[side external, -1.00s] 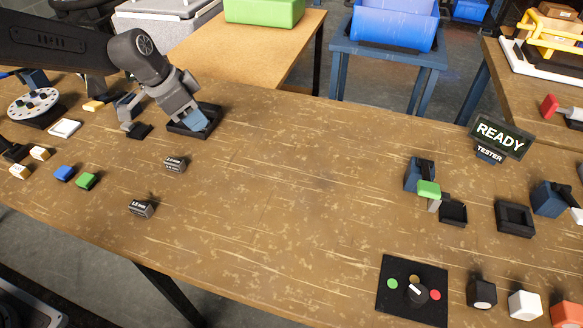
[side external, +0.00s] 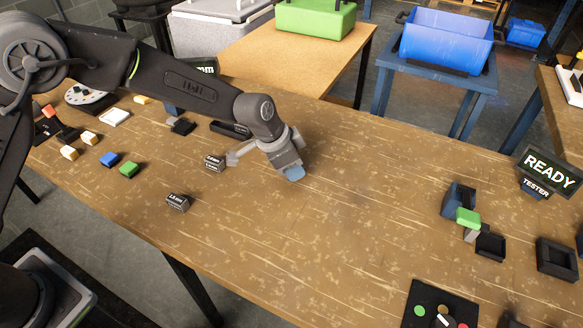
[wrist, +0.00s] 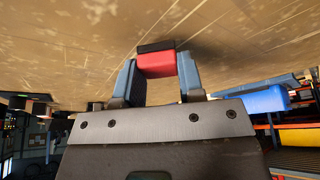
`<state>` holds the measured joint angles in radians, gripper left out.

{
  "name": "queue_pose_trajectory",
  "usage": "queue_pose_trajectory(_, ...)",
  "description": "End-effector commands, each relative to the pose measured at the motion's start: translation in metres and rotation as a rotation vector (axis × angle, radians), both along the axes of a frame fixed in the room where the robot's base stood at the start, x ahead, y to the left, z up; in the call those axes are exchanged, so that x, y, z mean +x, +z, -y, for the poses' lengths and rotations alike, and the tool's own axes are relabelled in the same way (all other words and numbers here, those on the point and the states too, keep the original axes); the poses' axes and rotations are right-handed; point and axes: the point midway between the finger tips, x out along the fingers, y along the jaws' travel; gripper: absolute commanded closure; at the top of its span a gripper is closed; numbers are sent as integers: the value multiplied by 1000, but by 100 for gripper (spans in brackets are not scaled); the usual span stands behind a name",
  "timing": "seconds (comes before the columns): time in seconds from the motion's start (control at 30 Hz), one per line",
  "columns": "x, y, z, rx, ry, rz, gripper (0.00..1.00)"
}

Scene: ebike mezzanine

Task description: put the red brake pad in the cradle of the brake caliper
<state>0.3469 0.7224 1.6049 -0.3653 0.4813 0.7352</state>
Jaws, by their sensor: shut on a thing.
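My gripper (side external: 290,172) is above the bare middle of the table, tilted downward. In the wrist view its two blue fingers (wrist: 159,80) are shut on the red brake pad (wrist: 157,66), which has a dark strip (wrist: 155,47) along its far edge. The pad is hidden in the side view. At the right stands a dark blue block (side external: 457,197) with a green piece (side external: 468,217) and a small black open-topped holder (side external: 490,247) beside it. I cannot tell for sure which of these is the brake caliper's cradle. My gripper is well to the left of them.
A black tray (side external: 232,130) lies behind my gripper to the left. Two small labelled dark blocks (side external: 214,162) (side external: 177,203) stand left. Another black open holder (side external: 557,257), a READY tester sign (side external: 550,170) and a control panel (side external: 420,290) are at right. The table between is clear.

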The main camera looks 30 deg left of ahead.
Motion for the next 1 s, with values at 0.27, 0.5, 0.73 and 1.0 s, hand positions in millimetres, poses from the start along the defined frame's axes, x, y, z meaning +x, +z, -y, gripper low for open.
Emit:
queue_pose_trajectory(0.27, 0, -13, 0, 0, 0, 0, 87)
queue_pose_trajectory(0.5, 0, -16, 0, 0, 1, 0, 61)
queue_pose_trajectory(0.73, 0, -16, 0, 0, 0, 0, 39)
queue_pose_trajectory(1.0, 0, -14, 0, -1, 0, 1, 39)
